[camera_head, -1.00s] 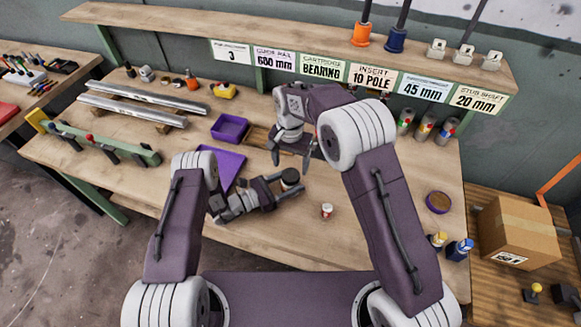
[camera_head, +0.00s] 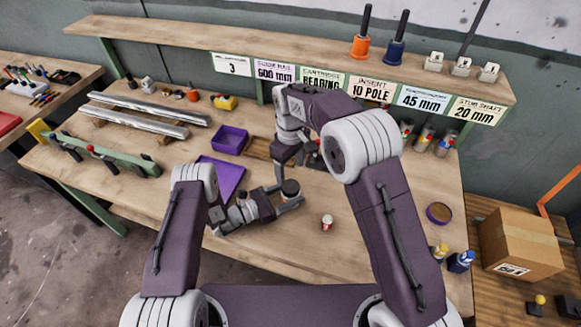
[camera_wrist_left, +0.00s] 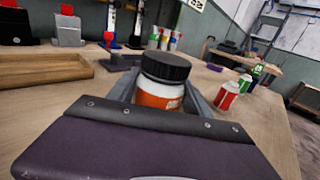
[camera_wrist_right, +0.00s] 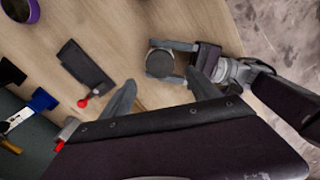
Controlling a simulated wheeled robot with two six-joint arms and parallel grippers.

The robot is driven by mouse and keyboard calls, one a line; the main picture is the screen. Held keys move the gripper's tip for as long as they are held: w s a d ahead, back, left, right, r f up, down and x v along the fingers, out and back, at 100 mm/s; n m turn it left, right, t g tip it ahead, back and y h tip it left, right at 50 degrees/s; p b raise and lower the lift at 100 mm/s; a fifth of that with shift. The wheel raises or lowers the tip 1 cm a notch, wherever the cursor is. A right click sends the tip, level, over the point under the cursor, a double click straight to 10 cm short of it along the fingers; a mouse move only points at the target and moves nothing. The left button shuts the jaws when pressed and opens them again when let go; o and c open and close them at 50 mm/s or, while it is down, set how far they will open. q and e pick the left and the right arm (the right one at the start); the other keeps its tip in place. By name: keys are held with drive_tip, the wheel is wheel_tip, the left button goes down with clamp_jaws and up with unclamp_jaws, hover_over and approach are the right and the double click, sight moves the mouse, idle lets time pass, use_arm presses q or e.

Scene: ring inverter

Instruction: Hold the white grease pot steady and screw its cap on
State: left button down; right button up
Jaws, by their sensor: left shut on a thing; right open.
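The grease pot (camera_wrist_left: 157,95) is a white jar with an orange label, upright in the left wrist view. Its black cap (camera_wrist_left: 166,67) sits on top; I cannot tell how tightly. My left gripper (camera_head: 288,196) is shut around the pot's body, low above the table. In the right wrist view the cap (camera_wrist_right: 160,63) shows from above as a dark disc. My right gripper (camera_wrist_right: 163,80) is open and empty, with its fingertips apart from the cap. In the head view my right gripper (camera_head: 294,160) is behind the pot and partly hidden by its own arm.
A small red and white bottle (camera_head: 327,222) stands right of the pot. A purple bin (camera_head: 229,140), a purple tray (camera_head: 222,172) and a wooden tray (camera_wrist_left: 45,70) lie nearby. Metal rails (camera_head: 140,120) lie at the left. The table's front right is mostly clear.

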sight(291, 186)
drive_tip(key=shift+f, duration=0.15)
wheel_tip(291, 186, down, 8)
drive_tip(key=shift+r, duration=0.1)
idle(0.5)
drive_tip(key=c, duration=1.5)
drive_tip(key=o, duration=1.7)
drive_tip(key=shift+c, duration=0.2)
wheel_tip(291, 186, up, 12)
